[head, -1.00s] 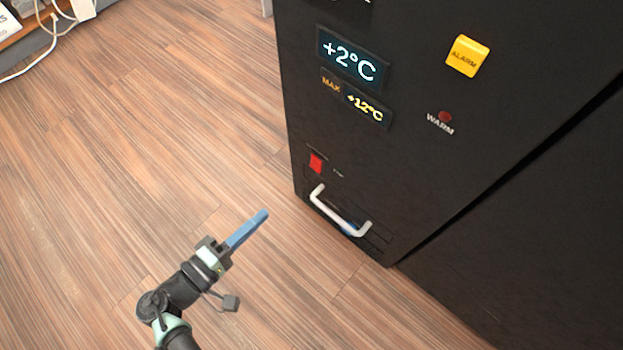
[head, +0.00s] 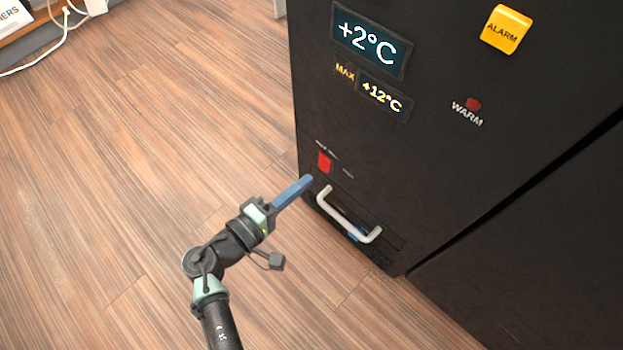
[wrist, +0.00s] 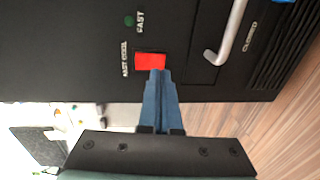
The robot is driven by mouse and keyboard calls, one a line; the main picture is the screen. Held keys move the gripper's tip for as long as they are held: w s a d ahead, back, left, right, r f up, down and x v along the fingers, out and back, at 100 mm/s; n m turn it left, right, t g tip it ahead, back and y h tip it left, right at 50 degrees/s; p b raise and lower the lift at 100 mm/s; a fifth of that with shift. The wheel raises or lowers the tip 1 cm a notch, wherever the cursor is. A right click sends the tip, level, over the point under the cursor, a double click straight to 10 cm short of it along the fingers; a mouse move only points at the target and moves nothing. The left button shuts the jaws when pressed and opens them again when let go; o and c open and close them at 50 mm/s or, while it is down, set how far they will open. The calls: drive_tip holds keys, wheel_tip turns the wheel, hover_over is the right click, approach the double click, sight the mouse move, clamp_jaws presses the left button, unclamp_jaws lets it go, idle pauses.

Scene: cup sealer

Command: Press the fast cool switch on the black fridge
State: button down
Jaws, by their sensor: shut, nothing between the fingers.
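The black fridge (head: 450,150) fills the right side of the head view. The red fast cool switch (head: 324,162) is low on its front, near the left edge. In the wrist view the red switch (wrist: 150,60) sits beside lettering that reads "FAST COOL". My gripper (head: 308,180) has its blue fingers shut with nothing between them. The fingertips are just below and left of the switch in the head view. In the wrist view the fingertips (wrist: 157,74) overlap the switch's lower edge. I cannot tell whether they touch it.
A white handle (head: 347,216) sticks out of the fridge just right of and below the switch. Above are temperature displays (head: 369,41), a yellow ALARM button (head: 505,29) and a red WARM light (head: 473,104). The wooden floor (head: 130,180) to the left is clear.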

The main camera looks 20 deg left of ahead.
sight(322, 169)
drive_tip(key=shift+b+x, duration=0.6)
drive_tip(key=shift+x, duration=1.1)
drive_tip(key=shift+w+d+f, duration=0.15)
drive_tip(key=shift+w, duration=0.05)
drive_tip(key=shift+s, duration=0.1)
